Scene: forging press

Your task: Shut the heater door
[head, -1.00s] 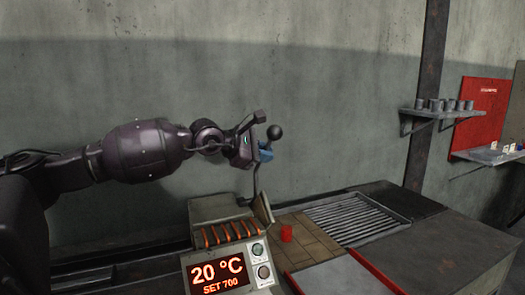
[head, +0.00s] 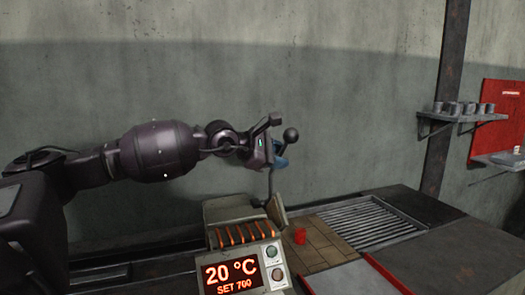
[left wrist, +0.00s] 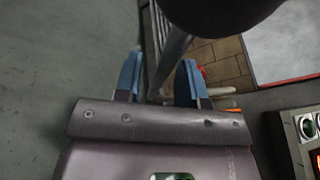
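The heater (head: 228,211) is a grey box with orange coils on its front and a panel reading 20 °C, SET 700. Its door (head: 277,212) is a tilted plate at the box's right side, standing open. A thin rod with a black ball knob (head: 291,134) rises from the door. My left gripper (head: 278,155) is at the upper rod, just below the knob. In the left wrist view, its blue fingers (left wrist: 160,82) are apart, with the rod between them. I cannot tell whether either finger touches it. The large dark knob (left wrist: 220,8) fills the top there. My right gripper is not in view.
A red cylinder (head: 300,236) stands on brown tiles (head: 325,253) right of the heater. A slatted grate (head: 372,228) lies beyond, and a red-edged pale plate (head: 350,280) is in front. The wall is behind. A shelf with several cups (head: 463,117) hangs at the right.

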